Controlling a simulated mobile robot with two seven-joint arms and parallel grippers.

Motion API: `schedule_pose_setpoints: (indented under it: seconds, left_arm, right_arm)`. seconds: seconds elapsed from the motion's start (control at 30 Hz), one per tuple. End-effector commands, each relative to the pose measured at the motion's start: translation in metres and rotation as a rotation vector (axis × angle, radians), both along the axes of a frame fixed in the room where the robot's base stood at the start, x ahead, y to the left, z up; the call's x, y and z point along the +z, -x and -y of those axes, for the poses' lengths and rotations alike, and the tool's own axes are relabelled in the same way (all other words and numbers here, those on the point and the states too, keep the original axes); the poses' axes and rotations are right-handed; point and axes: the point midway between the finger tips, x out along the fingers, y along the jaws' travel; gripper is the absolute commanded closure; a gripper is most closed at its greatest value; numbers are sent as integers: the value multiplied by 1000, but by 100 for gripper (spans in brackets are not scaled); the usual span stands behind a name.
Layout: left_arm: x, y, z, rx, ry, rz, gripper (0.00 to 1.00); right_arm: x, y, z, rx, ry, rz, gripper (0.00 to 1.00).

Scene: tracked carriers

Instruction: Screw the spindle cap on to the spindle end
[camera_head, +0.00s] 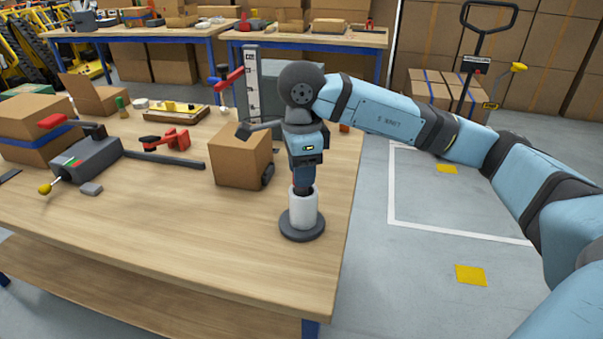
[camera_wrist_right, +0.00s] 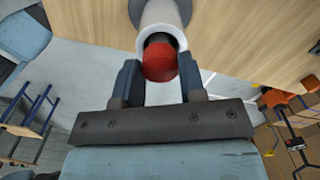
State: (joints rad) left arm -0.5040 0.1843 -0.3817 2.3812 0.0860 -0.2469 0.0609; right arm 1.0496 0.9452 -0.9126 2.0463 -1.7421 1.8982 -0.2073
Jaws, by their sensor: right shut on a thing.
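A white cylinder (camera_head: 303,212) stands upright on a dark round base (camera_head: 302,233) near the table's front right corner. My right gripper (camera_head: 303,188) points down at its top. In the right wrist view, the gripper (camera_wrist_right: 160,72) is shut on a red rounded piece, which looks like the spindle cap (camera_wrist_right: 160,64). A dark part, perhaps the spindle end (camera_wrist_right: 159,39), shows just beyond the cap, inside the white rim (camera_wrist_right: 143,45). I cannot tell whether cap and spindle are threaded together. The cap is hidden in the head view. My left gripper is not in view.
A cardboard box (camera_head: 240,163) stands close left of my right gripper. Behind it are a height scale (camera_head: 253,85) and a grey block. A grey tool with a red handle (camera_head: 90,158) lies at the left. The table's front middle (camera_head: 170,225) is clear.

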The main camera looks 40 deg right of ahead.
Motion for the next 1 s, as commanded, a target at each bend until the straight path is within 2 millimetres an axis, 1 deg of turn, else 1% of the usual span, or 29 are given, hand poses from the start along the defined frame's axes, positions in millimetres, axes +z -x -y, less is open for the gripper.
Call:
schedule_pose_setpoints:
  seconds: [0.1,0.2,0.27,0.37,0.57,0.6,0.67,0.7,0.93,1.0]
  left_arm:
    - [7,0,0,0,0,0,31]
    - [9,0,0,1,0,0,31]
    - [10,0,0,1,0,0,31]
    - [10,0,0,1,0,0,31]
    - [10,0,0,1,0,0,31]
    - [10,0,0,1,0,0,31]
    - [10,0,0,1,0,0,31]
    - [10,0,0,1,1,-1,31]
    - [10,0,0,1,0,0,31]
    - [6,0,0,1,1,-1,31]
  right_arm:
    - [2,0,0,-182,1,1,83]
    - [2,0,0,-312,1,1,83]
    - [1,0,0,-366,1,1,83]
    - [1,0,0,-408,0,2,83]
    - [1,0,0,-410,0,2,83]
    - [1,0,0,-410,0,2,56]
    - [1,0,0,-409,0,2,42]
    - [1,0,0,-409,0,2,38]
    - [0,0,0,-405,0,1,38]
    - [-1,0,0,-372,0,2,38]
